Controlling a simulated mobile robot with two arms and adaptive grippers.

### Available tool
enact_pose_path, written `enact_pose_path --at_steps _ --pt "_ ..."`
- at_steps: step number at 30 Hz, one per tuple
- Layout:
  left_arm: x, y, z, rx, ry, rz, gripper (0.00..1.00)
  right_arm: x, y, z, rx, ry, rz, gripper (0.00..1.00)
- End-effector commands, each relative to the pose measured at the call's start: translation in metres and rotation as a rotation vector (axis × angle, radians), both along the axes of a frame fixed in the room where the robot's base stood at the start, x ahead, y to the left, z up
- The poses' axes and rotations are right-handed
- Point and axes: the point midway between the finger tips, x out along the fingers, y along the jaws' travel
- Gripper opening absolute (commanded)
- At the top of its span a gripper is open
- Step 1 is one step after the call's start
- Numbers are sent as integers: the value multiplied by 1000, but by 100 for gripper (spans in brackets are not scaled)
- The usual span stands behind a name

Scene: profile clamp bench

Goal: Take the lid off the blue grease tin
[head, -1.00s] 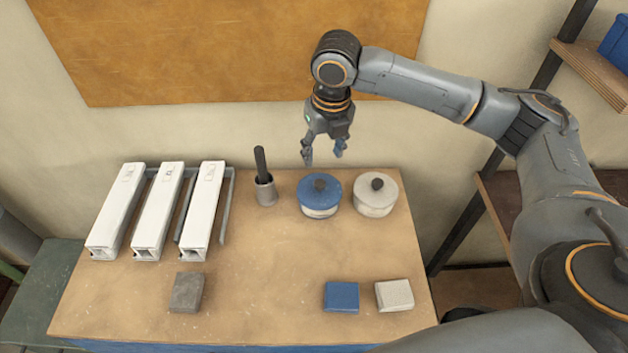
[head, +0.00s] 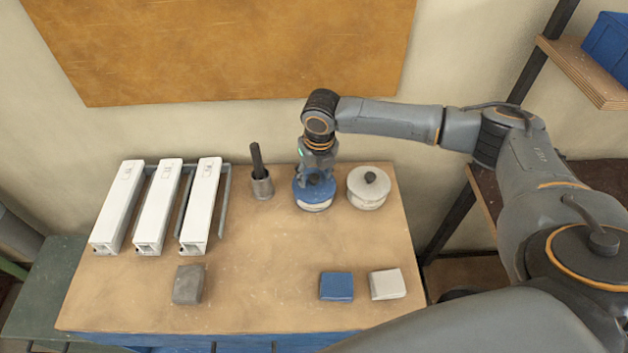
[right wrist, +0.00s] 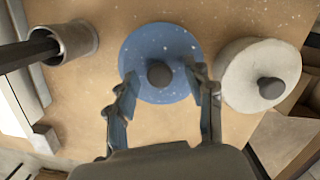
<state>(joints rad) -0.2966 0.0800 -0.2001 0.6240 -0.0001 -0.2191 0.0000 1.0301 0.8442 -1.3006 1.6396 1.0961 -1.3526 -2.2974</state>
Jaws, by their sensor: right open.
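The blue grease tin (head: 313,205) stands upright at the back of the bench, with its blue lid (head: 302,191) on and a dark knob on top. In the right wrist view the lid (right wrist: 150,48) and its round knob (right wrist: 159,74) show from above. My right gripper (head: 316,178) is over the lid, partly hiding it. In the right wrist view its open fingers (right wrist: 164,78) are spread on either side of the knob, with gaps to it. Whether the fingertips touch the lid I cannot tell. My left gripper is not in view.
A white tin (head: 367,193) with a dark knob stands close on the right. A grey cup (head: 262,187) holding a dark rod is on the left. White profiles (head: 160,207) lie further left. Blue (head: 336,286), white (head: 387,284) and grey (head: 188,284) blocks lie in front. The bench middle is clear.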

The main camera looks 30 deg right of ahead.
Motion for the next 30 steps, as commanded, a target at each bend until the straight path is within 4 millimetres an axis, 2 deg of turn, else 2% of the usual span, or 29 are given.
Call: enact_pose_path --at_steps 4,5,12,23,30 --pt "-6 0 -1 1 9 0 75 0 0 0 0 0 0 53" --pt "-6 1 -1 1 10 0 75 0 0 0 1 0 0 49" --pt "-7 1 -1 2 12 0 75 0 0 0 1 -1 0 0" --pt "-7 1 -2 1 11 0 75 0 0 2 1 -1 0 0" --pt "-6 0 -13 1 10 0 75 1 1 19 3 -4 -1 0"
